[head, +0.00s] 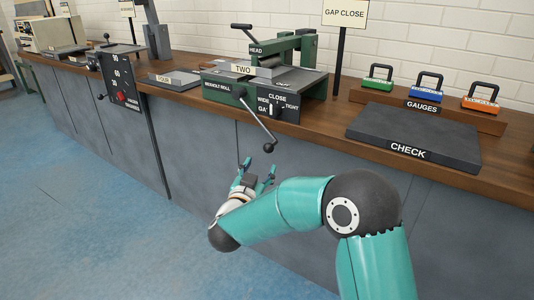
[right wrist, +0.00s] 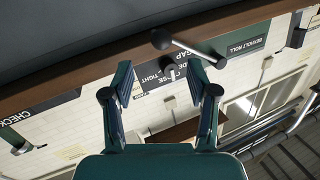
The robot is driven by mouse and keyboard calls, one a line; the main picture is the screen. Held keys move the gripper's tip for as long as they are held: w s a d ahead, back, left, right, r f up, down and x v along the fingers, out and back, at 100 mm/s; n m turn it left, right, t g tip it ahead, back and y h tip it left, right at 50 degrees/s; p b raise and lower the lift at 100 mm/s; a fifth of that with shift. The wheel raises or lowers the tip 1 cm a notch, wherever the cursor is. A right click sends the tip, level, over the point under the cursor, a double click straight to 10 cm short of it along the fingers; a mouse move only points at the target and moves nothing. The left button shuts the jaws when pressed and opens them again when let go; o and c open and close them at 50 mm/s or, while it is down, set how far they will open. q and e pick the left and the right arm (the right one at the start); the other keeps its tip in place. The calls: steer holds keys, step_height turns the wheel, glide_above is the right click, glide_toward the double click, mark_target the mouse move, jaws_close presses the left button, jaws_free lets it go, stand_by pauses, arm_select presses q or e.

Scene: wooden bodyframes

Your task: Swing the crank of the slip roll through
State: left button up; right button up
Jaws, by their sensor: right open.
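The slip roll is a green machine (head: 240,88) on the wooden bench, with dark rollers and a "TWO" plate. Its crank (head: 257,124) is a grey rod slanting down past the bench's front edge to a dark ball knob (head: 269,147). In the right wrist view the crank rod (right wrist: 200,52) and knob (right wrist: 161,39) show beyond the fingertips. My right gripper (head: 259,166) is open and empty, just below the knob and apart from it. In the right wrist view its fingers (right wrist: 160,68) are spread. My left gripper is not in view.
A "GAP CLOSE" sign (head: 345,13) stands behind the machine. A "CHECK" plate (head: 415,137) and a gauge rack (head: 430,108) with coloured padlock-shaped gauges lie to the right. A lever panel (head: 119,82) is on the left. The floor (head: 80,190) before the cabinets is clear.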

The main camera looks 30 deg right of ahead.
mark_target(266, 151)
steer(key=b+x, duration=0.1)
steer(key=x, duration=0.9)
steer(key=shift+w+d, duration=0.1)
steer(key=shift+d, duration=0.05)
jaws_close()
steer(key=shift+a+f, duration=0.1)
steer(key=shift+a, duration=0.4)
steer(key=shift+d, duration=0.25)
steer(key=shift+d+f+b, duration=0.1)
steer(key=shift+d+b, duration=0.05)
steer(key=shift+b, duration=0.2)
